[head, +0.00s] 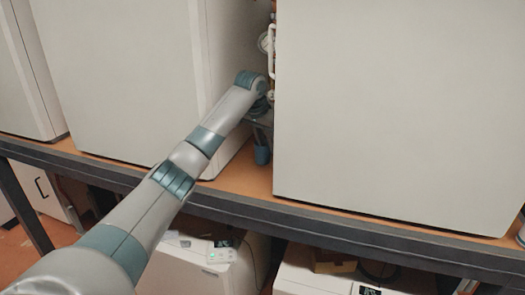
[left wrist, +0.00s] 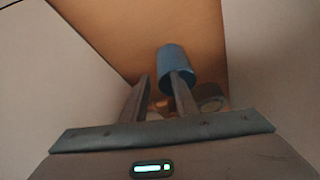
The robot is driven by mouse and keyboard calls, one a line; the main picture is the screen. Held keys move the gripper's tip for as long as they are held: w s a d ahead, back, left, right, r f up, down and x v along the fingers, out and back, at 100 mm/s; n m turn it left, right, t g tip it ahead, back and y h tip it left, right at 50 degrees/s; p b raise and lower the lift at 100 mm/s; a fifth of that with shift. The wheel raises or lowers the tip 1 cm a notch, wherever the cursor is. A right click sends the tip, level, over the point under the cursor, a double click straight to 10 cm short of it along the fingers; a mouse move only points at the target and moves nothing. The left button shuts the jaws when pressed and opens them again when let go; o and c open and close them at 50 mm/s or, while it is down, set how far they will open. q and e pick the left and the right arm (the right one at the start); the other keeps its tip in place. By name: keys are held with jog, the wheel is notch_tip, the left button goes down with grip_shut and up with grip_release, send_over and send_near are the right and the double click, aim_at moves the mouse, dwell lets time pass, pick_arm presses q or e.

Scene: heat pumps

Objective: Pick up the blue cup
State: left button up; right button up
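The blue cup (head: 262,155) stands on the orange shelf surface in the narrow gap between two large white units. My left gripper (head: 262,125) is right above it in the head view, partly hidden by my arm. In the left wrist view the cup (left wrist: 172,60) is just past the fingertips of the open gripper (left wrist: 160,82). The right-hand finger overlaps the cup's near end; I cannot tell whether it is inside the rim or in front of it. The left-hand finger is beside the cup, with a small gap. My right gripper is not in view.
A white unit (head: 125,75) on the left and another (head: 400,100) on the right wall in the gap. Pipes (head: 271,50) are behind my wrist. The dark shelf edge (head: 330,228) runs along the front. White boxes (head: 195,268) stand below.

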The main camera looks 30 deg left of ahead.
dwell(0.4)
pick_arm(q)
grip_shut()
jog(key=shift+r, duration=0.3)
